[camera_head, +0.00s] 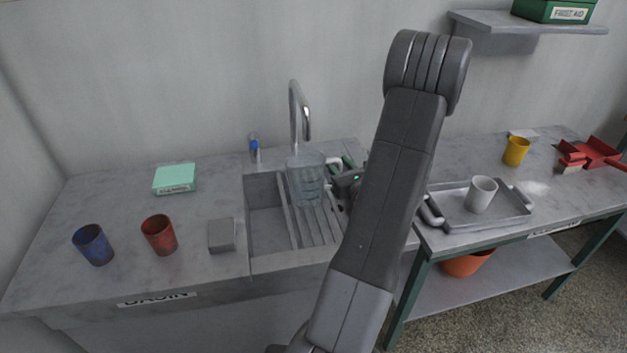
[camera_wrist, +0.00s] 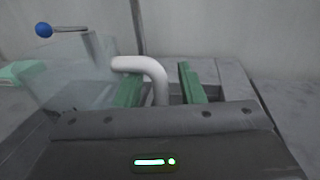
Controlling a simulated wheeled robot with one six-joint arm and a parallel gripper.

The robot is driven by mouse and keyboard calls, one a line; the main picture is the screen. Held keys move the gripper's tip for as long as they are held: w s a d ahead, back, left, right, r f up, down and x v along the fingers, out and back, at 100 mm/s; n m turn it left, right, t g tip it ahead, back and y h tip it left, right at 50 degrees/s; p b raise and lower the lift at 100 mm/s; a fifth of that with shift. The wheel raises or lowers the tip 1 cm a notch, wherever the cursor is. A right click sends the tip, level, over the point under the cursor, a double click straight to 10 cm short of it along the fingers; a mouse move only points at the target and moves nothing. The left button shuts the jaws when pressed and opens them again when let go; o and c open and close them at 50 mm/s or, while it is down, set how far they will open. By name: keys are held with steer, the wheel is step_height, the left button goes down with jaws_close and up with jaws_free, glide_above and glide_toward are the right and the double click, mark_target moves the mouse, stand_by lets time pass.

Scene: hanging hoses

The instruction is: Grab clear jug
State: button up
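The clear jug (camera_head: 306,181) stands upright in the sink area, over the ribbed rack under the tap. In the wrist view its see-through body (camera_wrist: 75,82) fills the left side, and its pale curved handle (camera_wrist: 150,70) reaches to the right. My gripper (camera_head: 345,174) is at the jug's right side. In the wrist view the green fingers of my gripper (camera_wrist: 160,88) are apart, with the handle between them. A gap shows between the handle and the right finger. The handle's lower end is hidden behind the gripper body.
The tap (camera_head: 297,110) rises behind the jug, with a blue-topped lever (camera_head: 254,146) to its left. A blue cup (camera_head: 94,246), red cup (camera_head: 159,236), grey block (camera_head: 221,236) and mint box (camera_head: 175,179) stand left. A tray (camera_head: 448,206) with a white cup (camera_head: 481,194) is right.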

jaws_close()
steer(key=shift+r, duration=0.15)
